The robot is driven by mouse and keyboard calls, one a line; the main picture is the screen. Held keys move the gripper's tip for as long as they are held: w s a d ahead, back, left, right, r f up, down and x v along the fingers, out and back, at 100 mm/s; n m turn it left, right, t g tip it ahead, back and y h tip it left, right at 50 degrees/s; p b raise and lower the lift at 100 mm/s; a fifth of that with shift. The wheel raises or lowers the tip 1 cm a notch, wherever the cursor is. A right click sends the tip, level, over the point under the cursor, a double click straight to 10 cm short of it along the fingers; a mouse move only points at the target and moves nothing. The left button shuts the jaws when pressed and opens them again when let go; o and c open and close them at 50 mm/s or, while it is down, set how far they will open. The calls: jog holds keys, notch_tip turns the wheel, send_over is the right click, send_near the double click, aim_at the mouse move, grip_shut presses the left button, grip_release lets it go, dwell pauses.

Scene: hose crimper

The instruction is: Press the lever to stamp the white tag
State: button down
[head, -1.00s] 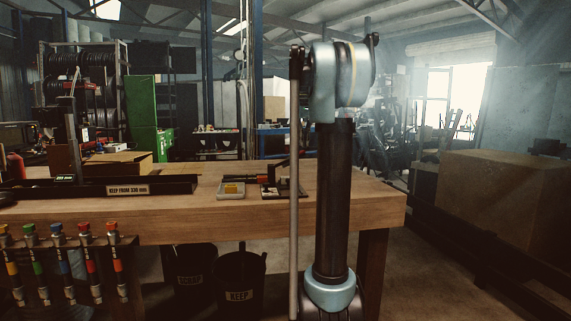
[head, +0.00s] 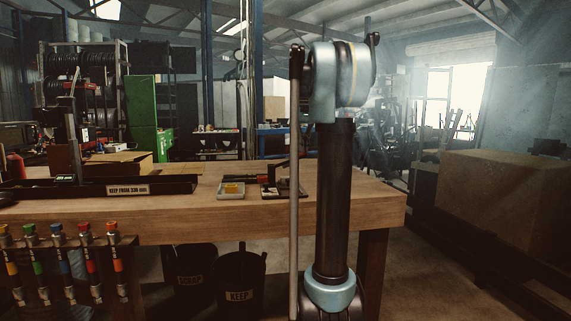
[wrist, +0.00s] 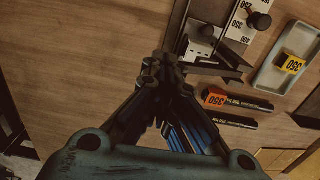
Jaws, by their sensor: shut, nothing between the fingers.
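In the wrist view my gripper (wrist: 165,68) is shut and empty, its fingertips over the bench beside a dark stamping device. Dark bars (wrist: 212,70) of the device run close to the right of the fingertips; I cannot tell whether they touch or which one is the lever. A smaller white piece (wrist: 200,46) sits nearer the fingers. In the head view the device (head: 283,189) stands on the bench, partly hidden by my arm.
A grey tray (wrist: 284,66) holding a yellow 350 label (wrist: 292,63) lies right of the device. The wooden bench (head: 225,222) also bears a long dark trough (head: 95,190) at left.

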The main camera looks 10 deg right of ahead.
aim_at(304, 155)
jog(key=shift+f, duration=2)
jog(key=shift+r, duration=0.1)
notch_tip(304, 155, up, 13)
dwell(1.3)
